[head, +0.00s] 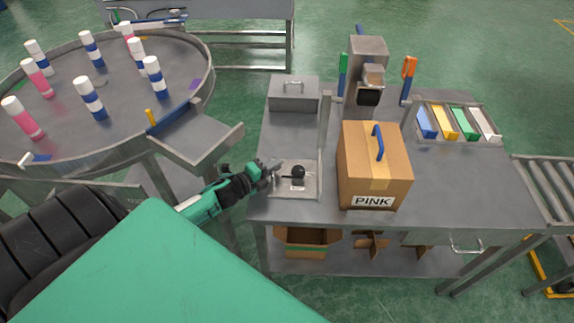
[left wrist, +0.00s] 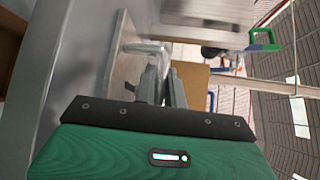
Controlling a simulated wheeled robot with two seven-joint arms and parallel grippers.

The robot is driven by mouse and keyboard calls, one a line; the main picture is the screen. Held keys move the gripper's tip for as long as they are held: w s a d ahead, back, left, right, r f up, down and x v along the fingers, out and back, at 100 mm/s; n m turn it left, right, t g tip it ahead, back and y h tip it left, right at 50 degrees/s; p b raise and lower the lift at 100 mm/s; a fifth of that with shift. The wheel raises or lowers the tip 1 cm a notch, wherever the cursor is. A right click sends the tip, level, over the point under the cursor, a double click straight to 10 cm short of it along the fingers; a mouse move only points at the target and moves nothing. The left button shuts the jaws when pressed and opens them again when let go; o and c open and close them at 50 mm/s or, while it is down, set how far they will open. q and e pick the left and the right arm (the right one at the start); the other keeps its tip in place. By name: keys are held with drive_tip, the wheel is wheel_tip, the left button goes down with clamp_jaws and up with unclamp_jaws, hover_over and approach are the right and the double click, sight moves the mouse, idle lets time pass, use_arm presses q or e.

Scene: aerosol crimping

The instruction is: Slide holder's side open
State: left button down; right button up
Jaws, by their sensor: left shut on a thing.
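The holder (head: 309,188) is a low metal fixture at the left front of the steel workbench, with a black ball knob (head: 298,171) on a short rod. My left gripper (head: 276,171) reaches in from the left to the holder's left side. In the left wrist view my left gripper (left wrist: 163,75) is shut on a pale metal handle (left wrist: 146,47) beside a flat metal plate (left wrist: 122,60). The fingers partly hide the grip, and how far the side stands open cannot be told. My right gripper is not in view.
A cardboard box (head: 372,160) labelled PINK, with a blue handle, stands right of the holder. The crimping machine (head: 368,55) is behind it. A grey lidded box (head: 293,93) stands at the back left. A round table (head: 120,85) holds several cans. The bench's right front is clear.

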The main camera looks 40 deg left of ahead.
use_arm(q)
drive_tip(key=shift+a, duration=0.2)
drive_tip(key=c, duration=1.5)
unclamp_jaws()
drive_tip(key=shift+s+a, duration=0.15)
drive_tip(key=shift+s, duration=0.05)
drive_tip(key=shift+s, duration=0.2)
drive_tip(key=b+v, duration=0.2)
drive_tip(key=v, duration=1.1)
drive_tip(key=shift+s, duration=0.2)
